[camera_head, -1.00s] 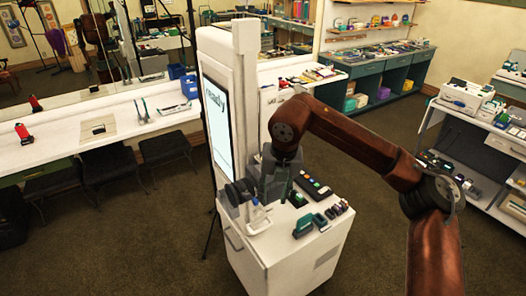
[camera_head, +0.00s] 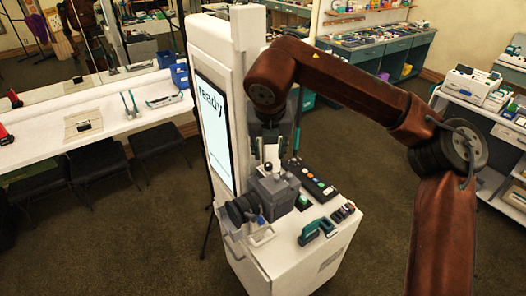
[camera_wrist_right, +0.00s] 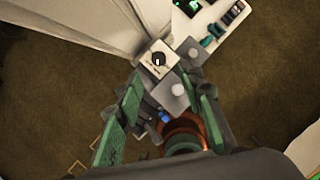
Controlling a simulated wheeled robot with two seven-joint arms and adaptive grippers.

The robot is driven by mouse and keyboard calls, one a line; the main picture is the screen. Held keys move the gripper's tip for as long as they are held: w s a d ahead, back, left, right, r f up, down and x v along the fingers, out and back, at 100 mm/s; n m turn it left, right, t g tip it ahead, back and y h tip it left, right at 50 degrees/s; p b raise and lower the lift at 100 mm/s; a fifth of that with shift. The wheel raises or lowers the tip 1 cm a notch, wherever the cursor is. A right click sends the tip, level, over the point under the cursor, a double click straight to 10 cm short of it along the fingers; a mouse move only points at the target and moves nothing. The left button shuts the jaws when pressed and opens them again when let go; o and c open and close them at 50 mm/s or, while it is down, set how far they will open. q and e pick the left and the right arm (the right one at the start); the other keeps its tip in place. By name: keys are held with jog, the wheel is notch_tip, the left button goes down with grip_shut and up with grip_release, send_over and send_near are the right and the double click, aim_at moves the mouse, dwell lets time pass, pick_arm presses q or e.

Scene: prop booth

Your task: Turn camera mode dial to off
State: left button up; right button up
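The grey camera (camera_head: 274,194) sits on the booth's white counter, its dark lens (camera_head: 240,209) facing left. In the right wrist view a small black dial with a pale pointer mark (camera_wrist_right: 158,59) sits on a white plate with tiny markings, too small to read. My right gripper (camera_head: 269,156) is above the camera. In the right wrist view its two green fingers (camera_wrist_right: 167,84) stand apart, with nothing held between them. The dial shows just past the fingertips, slightly left of midway. I cannot tell whether a finger touches it. My left gripper is not in view.
The booth's tall panel with a "ready" screen (camera_head: 214,130) rises close left of the gripper. A dark button strip (camera_head: 314,180), a green-handled item (camera_head: 317,230) and small dark items (camera_head: 343,211) lie on the counter. A white side table (camera_head: 100,125) stands left.

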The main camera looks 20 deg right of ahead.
aim_at(269, 165)
jog(key=shift+w+d+f, duration=0.15)
jog(key=shift+w+f, duration=0.4)
jog(key=shift+f, duration=0.1)
jog(key=x, duration=0.5)
jog(key=shift+s, duration=0.1)
jog(key=shift+w+f, duration=0.2)
jog(key=shift+f, duration=0.4)
jog(key=c, duration=0.7)
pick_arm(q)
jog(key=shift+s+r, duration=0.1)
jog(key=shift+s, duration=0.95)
pick_arm(e)
grip_shut()
